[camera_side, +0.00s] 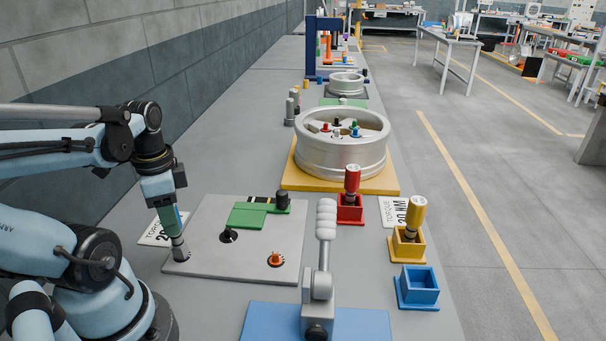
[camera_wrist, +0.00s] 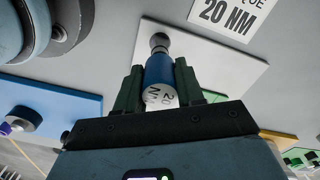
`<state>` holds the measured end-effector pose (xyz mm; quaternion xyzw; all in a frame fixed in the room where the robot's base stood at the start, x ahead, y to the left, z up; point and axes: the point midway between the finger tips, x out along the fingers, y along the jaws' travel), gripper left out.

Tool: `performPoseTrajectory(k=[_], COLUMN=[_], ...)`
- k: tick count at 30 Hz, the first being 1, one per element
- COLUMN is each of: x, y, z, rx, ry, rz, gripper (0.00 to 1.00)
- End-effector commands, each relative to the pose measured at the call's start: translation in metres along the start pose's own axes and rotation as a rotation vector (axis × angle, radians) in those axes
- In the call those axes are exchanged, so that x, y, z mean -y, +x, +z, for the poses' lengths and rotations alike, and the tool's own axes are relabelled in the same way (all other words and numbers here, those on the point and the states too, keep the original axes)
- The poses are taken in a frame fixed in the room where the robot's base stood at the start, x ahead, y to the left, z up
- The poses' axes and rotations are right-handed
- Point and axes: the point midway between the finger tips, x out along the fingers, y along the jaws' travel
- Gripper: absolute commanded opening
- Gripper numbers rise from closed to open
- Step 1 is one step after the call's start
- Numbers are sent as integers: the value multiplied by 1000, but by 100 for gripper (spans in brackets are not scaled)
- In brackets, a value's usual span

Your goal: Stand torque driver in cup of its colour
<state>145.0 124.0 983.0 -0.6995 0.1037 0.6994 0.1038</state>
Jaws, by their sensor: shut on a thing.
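My gripper (camera_side: 176,212) is at the left, over the left edge of the grey plate (camera_side: 215,265). It is shut on a blue torque driver, held nearly upright with its metal shaft (camera_side: 179,249) down. In the wrist view, the blue handle (camera_wrist: 160,72) with a white "20 N" cap sits between both fingers (camera_wrist: 160,90). I cannot tell whether its tip touches the plate. The blue cup (camera_side: 419,288) stands empty at the front right, far from my gripper. A red driver (camera_side: 352,181) stands in the red cup (camera_side: 350,212). A yellow driver (camera_side: 414,215) stands in the yellow cup (camera_side: 408,248).
A lever clamp (camera_side: 321,280) on a blue base (camera_side: 262,322) rises between my gripper and the blue cup. The plate carries a green block (camera_side: 248,216) and an orange knob (camera_side: 276,259). A wheel (camera_side: 343,150) sits behind. A "20 NM" card (camera_wrist: 228,18) lies near the plate.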

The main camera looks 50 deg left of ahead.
Motion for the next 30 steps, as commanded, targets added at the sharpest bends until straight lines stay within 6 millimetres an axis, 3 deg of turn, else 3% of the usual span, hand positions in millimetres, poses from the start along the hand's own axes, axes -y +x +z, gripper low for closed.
performPoseTrajectory(k=[30], x=[0], y=[-40], z=[0], rx=[0], ry=[0], rz=[0], gripper=[0])
